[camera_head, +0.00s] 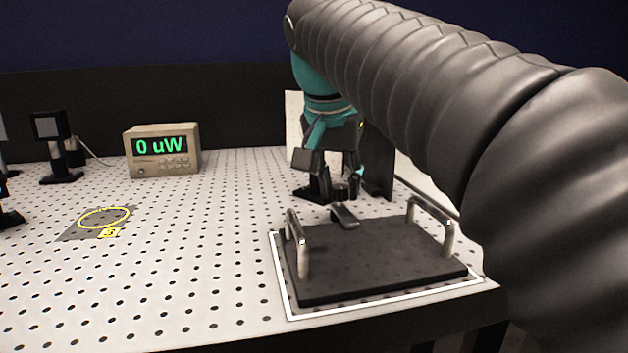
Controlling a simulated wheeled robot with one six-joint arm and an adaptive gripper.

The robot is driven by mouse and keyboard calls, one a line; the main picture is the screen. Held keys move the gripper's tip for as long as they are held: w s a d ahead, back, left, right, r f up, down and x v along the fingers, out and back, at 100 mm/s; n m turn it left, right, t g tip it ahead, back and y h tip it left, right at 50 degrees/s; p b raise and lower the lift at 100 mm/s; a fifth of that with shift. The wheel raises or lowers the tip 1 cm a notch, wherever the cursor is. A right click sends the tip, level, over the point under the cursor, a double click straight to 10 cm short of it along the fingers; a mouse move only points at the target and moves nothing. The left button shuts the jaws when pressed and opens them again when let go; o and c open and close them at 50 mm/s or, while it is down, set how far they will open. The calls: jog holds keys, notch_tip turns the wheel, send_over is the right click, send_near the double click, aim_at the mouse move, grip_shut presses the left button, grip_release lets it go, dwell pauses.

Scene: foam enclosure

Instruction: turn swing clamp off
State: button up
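My gripper (334,187) hangs down from its teal wrist just behind a dark plate (385,262) with two metal handles. Its dark fingers are small and overlap other dark parts, so I cannot tell whether they are open or shut. A small grey lever-like piece (344,216) sits at the back edge of the plate, in front of and below the gripper; it may be part of the swing clamp. I cannot make out the clamp clearly or whether the gripper touches it. My arm covers the right side of the view.
The plate lies inside a white outline at the table's front right. A beige meter (162,150) reading "0 uW" stands at the back left. Dark optical mounts (55,145) stand at far left. A yellow ring marking (104,217) lies on the perforated table (215,235), whose middle is clear.

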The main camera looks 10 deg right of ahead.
grip_shut()
jog(key=n, duration=0.2)
jog(key=n+y+p, duration=0.1)
jog(key=shift+s+d+n+t, duration=0.1)
jog(key=shift+d+n+t, duration=0.05)
jog(key=shift+n+t, duration=0.2)
jog(key=n+y+p, duration=0.1)
jog(key=n+y, duration=0.1)
jog(key=n, duration=0.2)
jog(key=shift+d+n, duration=0.1)
jog(key=shift+n, duration=0.25)
jog(key=n+y, duration=0.1)
jog(key=n, duration=0.3)
jog(key=shift+d+y, duration=0.1)
jog(key=shift+y, duration=0.3)
jog(key=n+g, duration=0.1)
jog(key=n, duration=0.1)
jog(key=n+y, duration=0.1)
jog(key=n, duration=0.1)
jog(key=shift+n+g, duration=0.3)
jog(key=shift+g, duration=0.05)
jog(key=shift+n, duration=0.3)
